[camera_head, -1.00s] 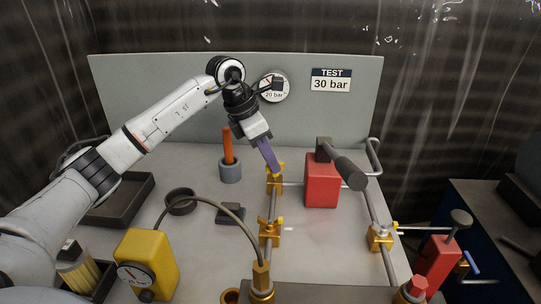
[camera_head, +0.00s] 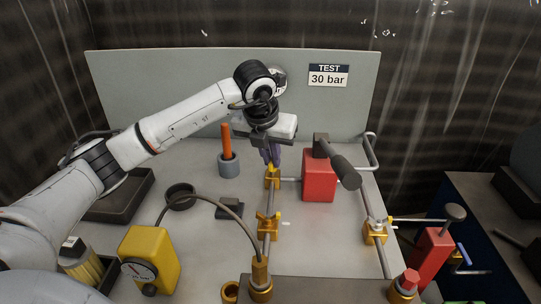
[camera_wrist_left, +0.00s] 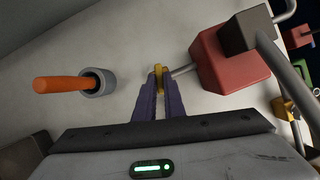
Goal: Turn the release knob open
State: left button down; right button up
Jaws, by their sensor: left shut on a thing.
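My left gripper (camera_head: 272,160) points down at the far brass valve on the pipe, left of the red block. Its purple fingers are shut on the small brass knob (camera_wrist_left: 158,72), which shows between the fingertips in the left wrist view. The brass valve body (camera_head: 272,181) shows just below the fingers in the head view. The fingers hide part of the knob, so its exact turn angle cannot be told. My right gripper is not in view.
The red block (camera_head: 319,178) with a dark lever stands right of the gripper. An orange-handled tool (camera_head: 226,142) stands in a grey cup (camera_head: 228,166) to the left. A TEST 30 bar sign hangs behind.

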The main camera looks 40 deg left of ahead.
pick_arm(q)
jog(key=shift+d+n+y, duration=0.1)
jog(key=shift+n+y, duration=0.2)
jog(key=shift+n, duration=0.7)
jog(key=shift+g, duration=0.3)
jog(key=c, duration=1.8)
grip_release()
jog(key=shift+c, duration=0.2)
jog(key=v, duration=1)
jog(key=shift+s+d+r, duration=0.1)
jog(key=shift+s, duration=0.05)
